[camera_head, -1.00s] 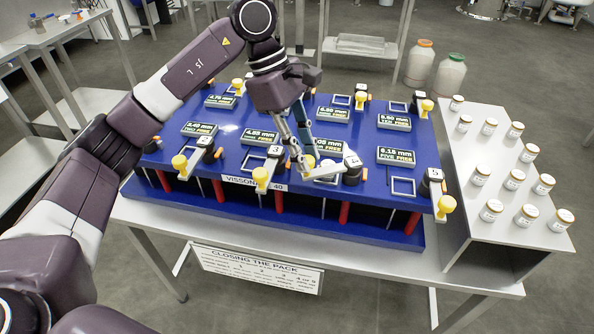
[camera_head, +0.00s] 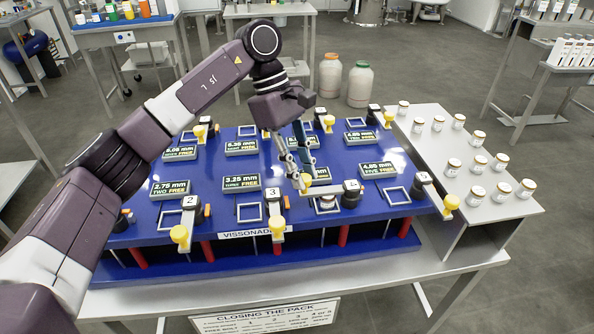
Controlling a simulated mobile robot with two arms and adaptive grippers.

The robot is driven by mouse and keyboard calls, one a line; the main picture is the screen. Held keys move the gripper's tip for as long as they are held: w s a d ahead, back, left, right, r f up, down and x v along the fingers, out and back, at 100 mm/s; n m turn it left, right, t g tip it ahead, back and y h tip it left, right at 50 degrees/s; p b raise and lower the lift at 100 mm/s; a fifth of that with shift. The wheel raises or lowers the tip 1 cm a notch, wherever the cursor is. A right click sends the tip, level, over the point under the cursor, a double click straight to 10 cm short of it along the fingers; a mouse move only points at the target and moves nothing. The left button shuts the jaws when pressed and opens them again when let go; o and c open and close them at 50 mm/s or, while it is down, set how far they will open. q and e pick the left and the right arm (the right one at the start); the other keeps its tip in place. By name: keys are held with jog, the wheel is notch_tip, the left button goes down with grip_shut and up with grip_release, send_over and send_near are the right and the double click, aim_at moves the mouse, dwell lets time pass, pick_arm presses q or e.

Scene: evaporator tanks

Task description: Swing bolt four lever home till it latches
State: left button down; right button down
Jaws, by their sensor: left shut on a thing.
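The lever of bolt four (camera_head: 327,189) is a pale bar with a yellow knob (camera_head: 307,180) at its left end. It runs left from a black pivot (camera_head: 351,194) near the front of the blue pack top (camera_head: 240,214). My left gripper (camera_head: 303,184) reaches down from above and is shut at the knob end, its fingers partly hiding the knob. The levers of bolt two (camera_head: 181,234), three (camera_head: 277,229) and five (camera_head: 450,204) point toward the front edge. My right gripper is out of view.
Displays two (camera_head: 171,188), three (camera_head: 242,183) and five (camera_head: 378,170) read "FREE". More yellow-knobbed levers line the back edge. A grey stand (camera_head: 420,152) with several small jars is at the right. A printed sign (camera_head: 265,317) hangs in front. Two large jars (camera_head: 360,84) stand behind on the floor.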

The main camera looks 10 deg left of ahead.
pick_arm(q)
jog(key=shift+w, duration=0.1)
jog(key=c, duration=1.7)
grip_release()
jog(key=v, duration=1.2)
